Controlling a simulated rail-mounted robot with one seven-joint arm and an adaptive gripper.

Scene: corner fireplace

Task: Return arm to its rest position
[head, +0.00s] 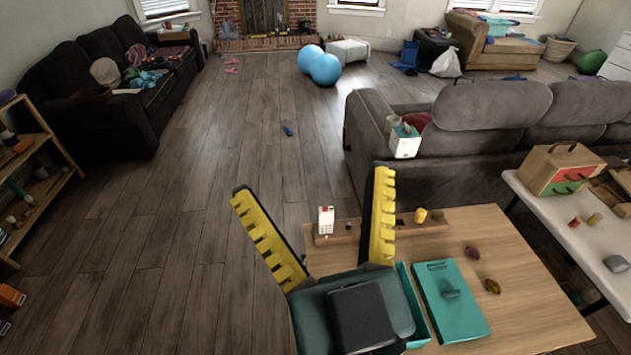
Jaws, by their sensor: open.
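My gripper (318,208) shows large in the lower middle of the head view. Its two yellow toothed fingers are spread wide apart and point up and away. Nothing is between the fingertips; the floor shows through the gap. The gripper covers the left part of a wooden table (520,290), so what lies directly behind it is hidden. Its height above the table is hard to tell.
A grey sofa (470,175) stands behind, a white table (590,240) right, a shelf (35,180) left. Floor (170,240) left is mostly free.

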